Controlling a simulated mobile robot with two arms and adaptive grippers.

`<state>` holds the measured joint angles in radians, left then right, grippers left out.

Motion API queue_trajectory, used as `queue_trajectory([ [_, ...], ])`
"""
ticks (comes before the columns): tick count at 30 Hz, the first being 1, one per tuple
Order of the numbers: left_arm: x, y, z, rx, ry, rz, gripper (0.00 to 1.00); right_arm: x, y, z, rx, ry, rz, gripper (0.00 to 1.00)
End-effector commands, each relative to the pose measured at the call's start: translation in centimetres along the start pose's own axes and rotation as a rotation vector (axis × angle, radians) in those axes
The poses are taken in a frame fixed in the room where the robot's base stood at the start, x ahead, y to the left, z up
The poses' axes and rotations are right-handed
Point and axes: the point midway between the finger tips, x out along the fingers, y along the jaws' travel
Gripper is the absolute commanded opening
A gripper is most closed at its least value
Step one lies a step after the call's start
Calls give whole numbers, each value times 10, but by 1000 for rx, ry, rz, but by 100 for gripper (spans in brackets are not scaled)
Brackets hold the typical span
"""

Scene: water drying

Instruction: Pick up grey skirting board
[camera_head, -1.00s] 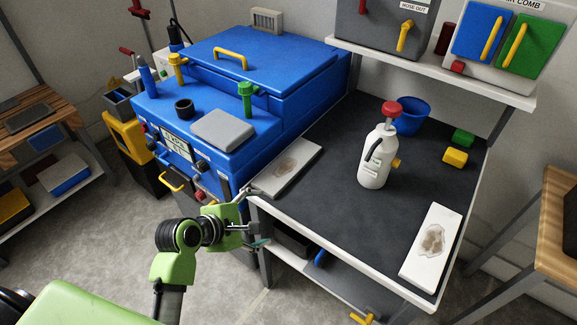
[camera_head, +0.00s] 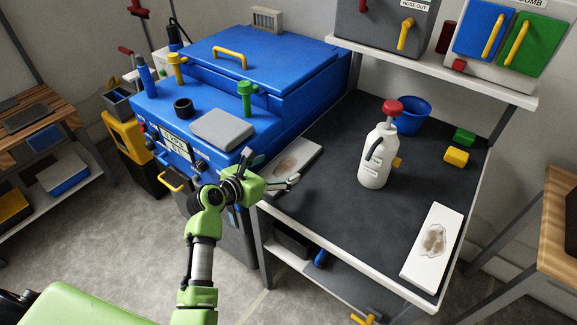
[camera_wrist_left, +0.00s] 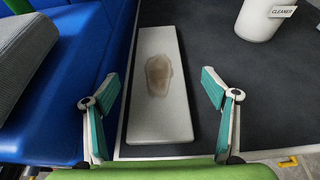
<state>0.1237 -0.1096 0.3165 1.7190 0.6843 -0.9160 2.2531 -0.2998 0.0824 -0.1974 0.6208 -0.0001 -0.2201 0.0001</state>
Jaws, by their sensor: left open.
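A pale grey board (camera_head: 300,152) with a brownish stain lies flat on the dark table top, close beside the blue machine. It also shows in the left wrist view (camera_wrist_left: 160,110), running lengthwise between my fingers. A second, whiter stained board (camera_head: 425,262) lies at the table's right front. My left gripper (camera_head: 272,173) is open and empty over the near end of the pale grey board, one finger on each side of it in the left wrist view (camera_wrist_left: 160,80). Its height above the board is hard to tell. My right gripper is out of view.
The blue machine (camera_head: 250,60) with a grey pad (camera_head: 222,129) stands left of the board. A white cleaner bottle (camera_head: 377,158) stands to its right, with a blue bucket (camera_head: 411,115) behind. The dark table top (camera_head: 350,235) is clear between the bottle and the front edge.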

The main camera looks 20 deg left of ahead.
Motion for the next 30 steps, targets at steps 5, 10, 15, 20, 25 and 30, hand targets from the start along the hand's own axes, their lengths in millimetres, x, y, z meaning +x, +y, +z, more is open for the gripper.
queue_trajectory([
  [5, 10, 1, -1, 2, 0, 0, 78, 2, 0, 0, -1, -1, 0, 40],
  [10, 33, 4, -6, 3, 2, 0, 78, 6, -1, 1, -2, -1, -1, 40],
  [15, 52, 4, -5, 2, 0, 0, 78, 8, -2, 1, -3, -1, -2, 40],
  [20, 57, 4, -6, 2, 1, 1, 78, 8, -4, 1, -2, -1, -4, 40],
  [25, 56, 4, -5, 2, 1, 1, 76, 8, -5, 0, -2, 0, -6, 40],
  [30, 56, 4, -6, 2, 1, 1, 32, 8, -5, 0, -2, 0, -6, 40],
])
